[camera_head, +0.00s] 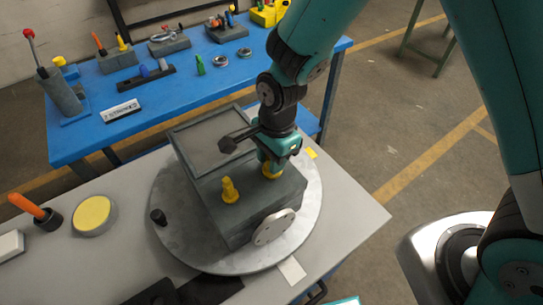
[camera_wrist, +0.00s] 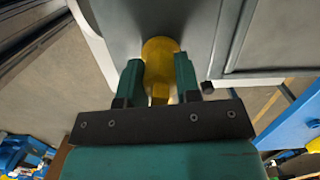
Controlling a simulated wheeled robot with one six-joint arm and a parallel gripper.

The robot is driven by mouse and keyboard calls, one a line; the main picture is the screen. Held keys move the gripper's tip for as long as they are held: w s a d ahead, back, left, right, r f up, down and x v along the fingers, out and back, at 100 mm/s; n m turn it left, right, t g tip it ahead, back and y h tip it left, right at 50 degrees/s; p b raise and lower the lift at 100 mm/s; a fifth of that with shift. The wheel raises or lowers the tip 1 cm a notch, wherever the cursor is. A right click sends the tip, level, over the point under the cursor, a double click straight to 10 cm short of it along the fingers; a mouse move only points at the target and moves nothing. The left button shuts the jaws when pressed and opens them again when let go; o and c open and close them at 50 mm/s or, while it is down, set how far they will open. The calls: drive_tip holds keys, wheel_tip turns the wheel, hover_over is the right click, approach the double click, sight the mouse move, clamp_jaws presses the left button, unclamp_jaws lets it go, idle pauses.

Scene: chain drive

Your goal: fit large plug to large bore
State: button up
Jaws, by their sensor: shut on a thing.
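A grey block housing (camera_head: 235,217) sits on a round metal turntable (camera_head: 190,250). A yellow plug (camera_head: 230,190) stands on the block's top face.
A round flange (camera_head: 274,227) is on the block's front side. A yellow-topped disc (camera_head: 93,214) and an orange-handled tool (camera_head: 30,207) are at left. A blue bench (camera_head: 140,110) with tools stands behind.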

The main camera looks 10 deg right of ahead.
drive_tip(key=shift+f, duration=0.45)
drive_tip(key=o, duration=1)
drive_tip(key=shift+o, duration=0.2)
drive_tip(key=shift+r, duration=0.15)
wheel_tip(320, 180, up, 17)
drive_tip(key=w+d+b, duration=0.1)
drive_tip(key=b, duration=0.2)
drive_tip(key=shift+d, duration=0.4)
drive_tip(key=s+d+n+y+b, duration=0.1)
drive_tip(key=s+d+n, duration=0.1)
drive_tip(key=s+n, duration=0.6)
drive_tip(key=s+d+n+y+b, duration=0.2)
drive_tip(key=s+n, duration=0.5)
drive_tip(key=n, duration=0.4)
drive_tip(key=shift+s+d+t, duration=0.3)
drive_tip(key=shift+s+d, duration=0.1)
